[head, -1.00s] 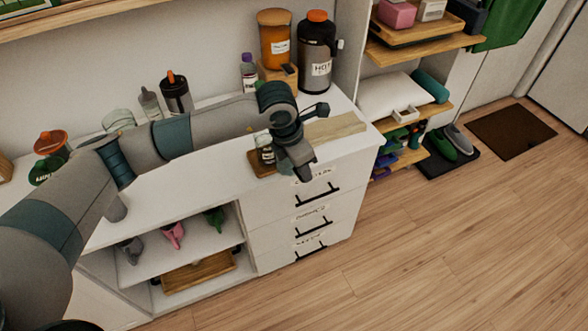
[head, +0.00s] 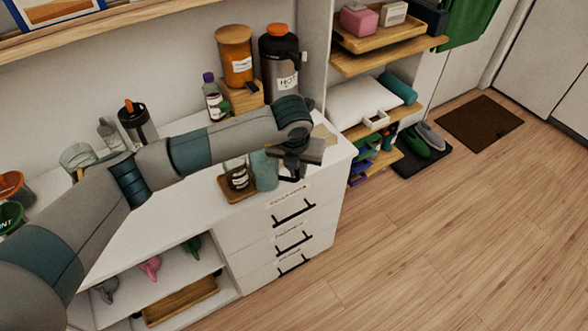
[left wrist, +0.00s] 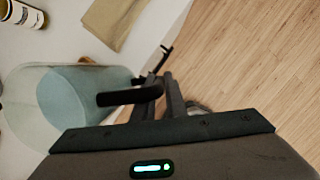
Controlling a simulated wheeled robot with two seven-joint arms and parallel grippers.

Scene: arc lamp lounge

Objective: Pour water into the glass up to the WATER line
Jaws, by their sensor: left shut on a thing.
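My left gripper (head: 292,160) is shut on the black handle (left wrist: 130,95) of a clear pitcher. The pitcher (head: 264,170) holds pale teal water and is over the right end of the white counter; it looks roughly upright. In the left wrist view, the water (left wrist: 75,105) shows inside the pitcher. I cannot tell whether the pitcher's base touches the counter. I cannot make out a glass with a WATER line. My right gripper is not in view.
A tan board (left wrist: 113,20) lies on the counter. A HOT flask (head: 281,62) and an orange jar (head: 235,55) stand behind. My left arm crosses above the counter.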

